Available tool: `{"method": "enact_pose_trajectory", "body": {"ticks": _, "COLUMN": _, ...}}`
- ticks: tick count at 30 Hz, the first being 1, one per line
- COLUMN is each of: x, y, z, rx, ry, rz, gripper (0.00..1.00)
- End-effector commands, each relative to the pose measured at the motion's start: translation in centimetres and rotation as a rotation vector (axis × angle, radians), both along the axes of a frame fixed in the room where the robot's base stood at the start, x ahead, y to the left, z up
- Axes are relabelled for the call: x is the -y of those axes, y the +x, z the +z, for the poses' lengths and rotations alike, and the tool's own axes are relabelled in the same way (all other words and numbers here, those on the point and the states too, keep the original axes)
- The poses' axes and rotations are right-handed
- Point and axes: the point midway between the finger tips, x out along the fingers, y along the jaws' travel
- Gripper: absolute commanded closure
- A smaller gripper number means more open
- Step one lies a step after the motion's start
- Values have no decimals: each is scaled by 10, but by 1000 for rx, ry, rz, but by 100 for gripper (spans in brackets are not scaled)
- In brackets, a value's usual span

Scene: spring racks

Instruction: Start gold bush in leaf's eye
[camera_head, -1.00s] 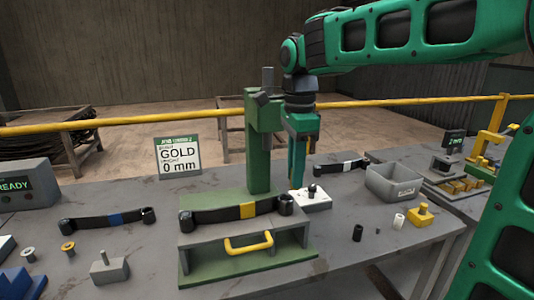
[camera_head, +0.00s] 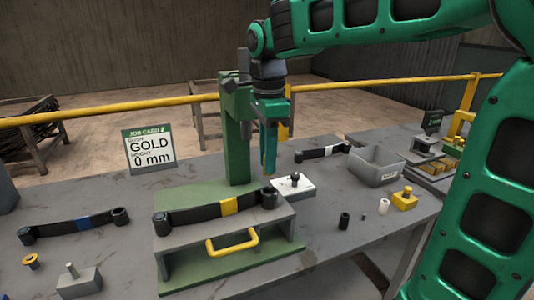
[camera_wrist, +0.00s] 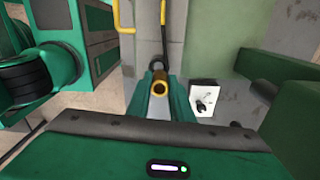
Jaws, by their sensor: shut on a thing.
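My gripper (camera_head: 268,170) is shut on the gold bush (camera_wrist: 158,88), a short hollow tube that shows between the fingertips in the wrist view. In the head view I cannot make out the bush. The black leaf (camera_head: 195,214) with a yellow band lies on the grey-topped green press stand. Its right-hand eye (camera_head: 269,195) is just below my fingertips. In the wrist view the eye (camera_wrist: 157,63) shows as a dark ring just beyond the bush, partly hidden by it. The bush looks apart from the eye, though I cannot tell the gap.
The press's green post (camera_head: 236,140) stands behind the leaf. A white block with a black knob (camera_head: 294,187) is close right of the eye. A grey bin (camera_head: 376,168) and small parts lie further right. A card (camera_head: 149,150) reads GOLD, 0 mm.

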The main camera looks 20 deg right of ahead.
Motion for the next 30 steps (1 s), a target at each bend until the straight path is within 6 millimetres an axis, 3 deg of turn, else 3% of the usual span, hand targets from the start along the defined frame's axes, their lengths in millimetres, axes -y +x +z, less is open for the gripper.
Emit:
{"method": "enact_pose_trajectory", "body": {"ticks": 15, "x": 4, "y": 0, "z": -37, "rx": -2, "ry": 0, "rz": -7, "gripper": 96}}
{"method": "enact_pose_trajectory", "body": {"ticks": 30, "x": 4, "y": -1, "z": -40, "rx": -1, "ry": 0, "rz": -7, "gripper": 96}}
